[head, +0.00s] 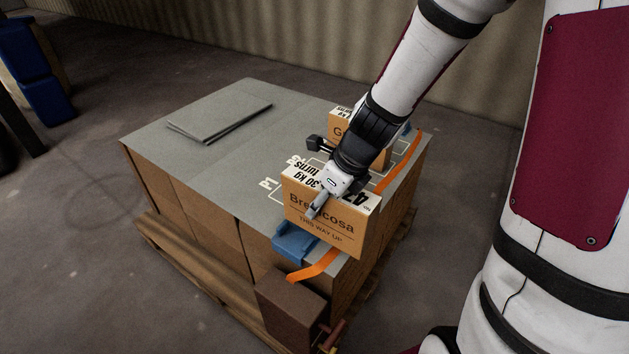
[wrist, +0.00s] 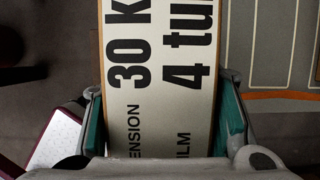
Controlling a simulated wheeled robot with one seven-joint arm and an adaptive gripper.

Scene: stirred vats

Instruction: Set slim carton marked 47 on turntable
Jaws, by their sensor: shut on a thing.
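A slim brown carton (head: 325,222) with a white top label is in my gripper (head: 330,188), over the near right part of a pallet stack. Its front reads "THIS WAY UP". Its label shows "30 kg" and a number starting with 4, partly unclear. In the wrist view, the label (wrist: 160,70) fills the space between the two green-padded fingers of my gripper (wrist: 163,120), which press on both sides. I cannot tell whether the carton's base touches the stack top. No turntable is recognisable in either view.
A second carton (head: 342,122) stands behind my wrist. The stack's grey top (head: 225,155) has white outlines and a thin grey sheet (head: 220,117). An orange strap (head: 316,267), blue piece (head: 294,243) and brown box (head: 290,305) lie at the near edge. Blue bins (head: 45,85) stand far left.

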